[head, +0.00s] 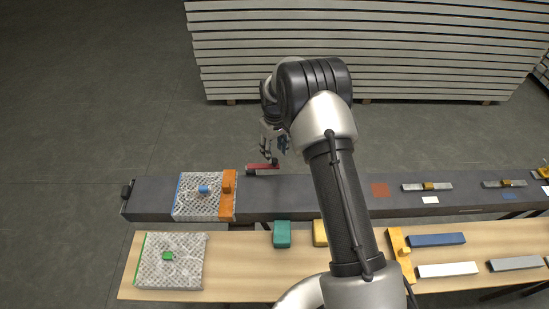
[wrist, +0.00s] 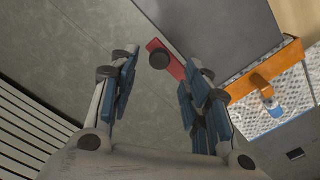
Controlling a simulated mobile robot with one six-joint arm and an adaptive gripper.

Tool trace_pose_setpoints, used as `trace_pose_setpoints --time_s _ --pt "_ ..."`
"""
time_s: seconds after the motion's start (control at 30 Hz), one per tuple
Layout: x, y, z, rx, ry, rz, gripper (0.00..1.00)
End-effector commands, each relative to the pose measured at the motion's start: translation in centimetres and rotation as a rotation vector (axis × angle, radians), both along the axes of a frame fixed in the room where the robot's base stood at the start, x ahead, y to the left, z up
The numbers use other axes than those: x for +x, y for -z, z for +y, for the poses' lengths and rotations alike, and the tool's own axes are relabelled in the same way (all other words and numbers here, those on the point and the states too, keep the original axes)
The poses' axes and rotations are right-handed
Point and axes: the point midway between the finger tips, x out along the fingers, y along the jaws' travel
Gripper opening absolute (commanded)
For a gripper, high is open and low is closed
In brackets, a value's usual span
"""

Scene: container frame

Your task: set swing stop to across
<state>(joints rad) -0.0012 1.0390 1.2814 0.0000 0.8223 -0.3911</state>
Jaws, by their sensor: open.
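The swing stop is a red bar (head: 262,166) with a dark round knob (head: 275,161) near its right end. It lies along the far edge of the long dark beam (head: 300,190), roughly parallel to that edge, not across it. In the wrist view the red bar (wrist: 176,66) and its knob (wrist: 159,60) show between my finger ends. My gripper (head: 274,140) is open and empty, above and slightly beyond the bar. In the wrist view, my gripper (wrist: 157,76) has its fingers apart on either side of the knob; I cannot tell any contact.
A wooden table (head: 240,280) in front holds another mesh-patterned block (head: 170,275) and a green block (head: 282,234). Stacked panels (head: 400,50) stand behind.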

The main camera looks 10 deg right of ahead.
Motion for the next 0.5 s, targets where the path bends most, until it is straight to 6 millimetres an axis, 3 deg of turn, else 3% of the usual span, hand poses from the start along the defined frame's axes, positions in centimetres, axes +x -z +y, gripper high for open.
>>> trace_pose_setpoints --time_s 0.2,0.5 --pt "0.0 3.3 0.0 0.0 0.0 -0.001 0.44" --pt "0.0 4.3 0.0 0.0 0.0 -0.002 0.44"
